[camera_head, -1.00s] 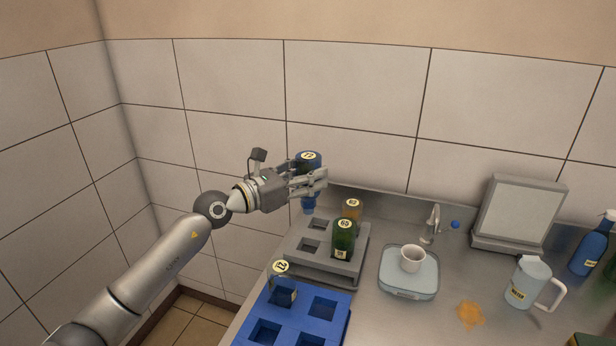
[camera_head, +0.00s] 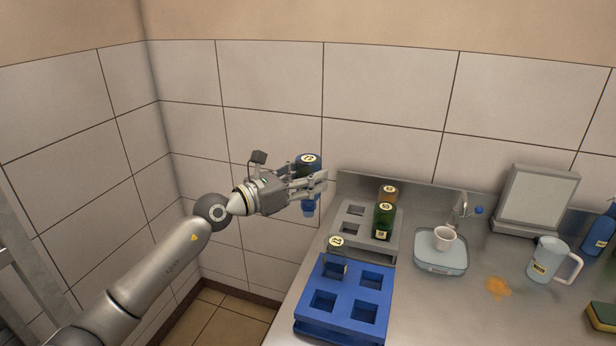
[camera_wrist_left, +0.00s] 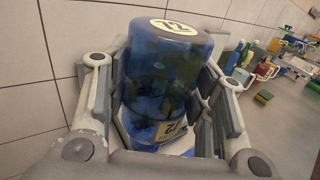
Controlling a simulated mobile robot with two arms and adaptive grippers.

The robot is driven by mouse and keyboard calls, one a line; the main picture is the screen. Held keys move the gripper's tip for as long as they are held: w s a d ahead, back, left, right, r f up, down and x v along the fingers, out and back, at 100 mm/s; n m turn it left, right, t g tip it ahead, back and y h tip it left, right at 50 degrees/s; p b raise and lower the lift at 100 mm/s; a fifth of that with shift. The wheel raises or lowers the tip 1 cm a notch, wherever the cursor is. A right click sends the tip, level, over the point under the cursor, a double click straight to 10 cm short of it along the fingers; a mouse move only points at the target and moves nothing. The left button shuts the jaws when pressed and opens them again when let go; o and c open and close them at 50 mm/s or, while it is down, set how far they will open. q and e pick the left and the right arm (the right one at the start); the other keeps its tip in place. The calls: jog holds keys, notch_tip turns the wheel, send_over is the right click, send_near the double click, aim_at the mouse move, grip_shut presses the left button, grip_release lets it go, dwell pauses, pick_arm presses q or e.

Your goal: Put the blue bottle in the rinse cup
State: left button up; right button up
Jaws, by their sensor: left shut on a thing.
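The blue bottle (camera_head: 308,162) is in my left gripper (camera_head: 322,186), which is shut around its body. It is held in the air left of the counter, its wide end labelled 72 up and a narrower end down. My right gripper is not in view.
A blue rack (camera_head: 330,327) in front holds a clear container (camera_head: 336,265). A tap (camera_head: 459,208), a jug (camera_head: 548,262), an orange spill (camera_head: 497,287) and a sponge (camera_head: 602,315) are farther right.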

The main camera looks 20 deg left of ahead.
pick_arm(q)
jog(key=shift+d+v, duration=0.2)
jog(key=shift+v, duration=0.9)
jog(key=shift+s+d+f+y, duration=0.15)
jog(key=shift+d+f+y, duration=0.3)
jog(key=shift+f, duration=0.1)
jog(key=s+f+n+t+y, duration=0.1)
jog(key=s+f+n+y, duration=0.2)
jog(key=s, duration=1.1)
jog(key=s+f+n+t+y, duration=0.2)
jog(key=s+f+n+y, duration=0.2)
jog(key=s+f, duration=0.7)
jog(key=s+y, duration=0.2)
jog(key=s, duration=0.2)
jog(key=shift+s+d+y, duration=0.25)
jog(key=shift+s+y, duration=0.05)
jog(key=shift+y, duration=0.05)
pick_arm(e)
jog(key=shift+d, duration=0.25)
